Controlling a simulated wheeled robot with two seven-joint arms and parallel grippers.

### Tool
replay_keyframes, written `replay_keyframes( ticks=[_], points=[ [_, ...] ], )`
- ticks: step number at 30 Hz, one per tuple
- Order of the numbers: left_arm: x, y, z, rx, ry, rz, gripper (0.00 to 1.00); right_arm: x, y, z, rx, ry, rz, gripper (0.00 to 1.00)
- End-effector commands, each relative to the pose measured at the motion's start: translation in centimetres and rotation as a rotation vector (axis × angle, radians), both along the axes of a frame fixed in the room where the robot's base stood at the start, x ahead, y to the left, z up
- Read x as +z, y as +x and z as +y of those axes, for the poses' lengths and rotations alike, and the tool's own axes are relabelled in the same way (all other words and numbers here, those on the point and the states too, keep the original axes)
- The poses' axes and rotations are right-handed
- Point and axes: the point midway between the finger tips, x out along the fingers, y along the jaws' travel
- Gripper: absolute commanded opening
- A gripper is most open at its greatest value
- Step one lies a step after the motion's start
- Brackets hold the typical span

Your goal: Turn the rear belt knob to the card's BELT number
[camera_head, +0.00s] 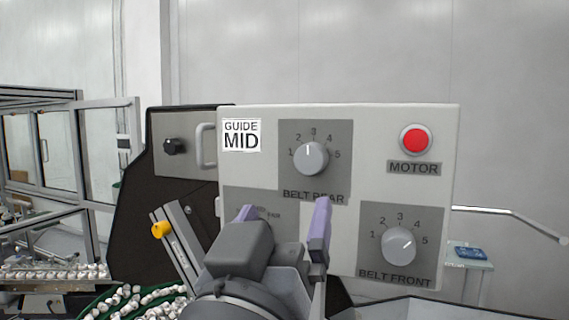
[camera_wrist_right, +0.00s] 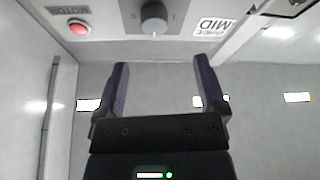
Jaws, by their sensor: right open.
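The rear belt knob (camera_head: 311,157) is a round grey dial on the pale panel, above the BELT REAR label, with numbers 1 to 5 around it. Its white mark points nearly straight up, close to 3. A white card (camera_head: 241,135) left of it reads GUIDE MID; I see no BELT number on it. My right gripper (camera_head: 284,208) is open and empty, below the knob and apart from it, hiding part of the panel. In the right wrist view the knob (camera_wrist_right: 154,18) shows upside down beyond the open fingers (camera_wrist_right: 160,72). My left gripper is out of view.
The front belt knob (camera_head: 399,245) sits lower right, its mark towards 5. A red MOTOR button (camera_head: 416,140) is at upper right. A handle (camera_head: 206,146) and a black knob (camera_head: 174,146) are at left. A yellow knob (camera_head: 161,229) stands lower left.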

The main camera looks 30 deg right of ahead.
Motion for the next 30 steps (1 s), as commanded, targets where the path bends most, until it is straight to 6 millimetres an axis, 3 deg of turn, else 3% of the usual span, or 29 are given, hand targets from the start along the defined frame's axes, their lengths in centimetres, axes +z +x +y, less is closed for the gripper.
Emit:
replay_keyframes(
  ticks=[12, 24, 30],
  points=[
    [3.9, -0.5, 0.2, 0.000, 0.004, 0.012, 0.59, 3.3, 5.4, -5.6, -0.006, 0.002, -0.001, 0.90],
    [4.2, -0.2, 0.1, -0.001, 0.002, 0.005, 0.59, 3.4, 6.3, -6.5, -0.002, 0.005, -0.002, 0.90],
    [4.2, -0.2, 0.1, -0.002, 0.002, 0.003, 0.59, 3.4, 6.3, -6.5, -0.002, 0.004, -0.003, 0.50]
  ],
)
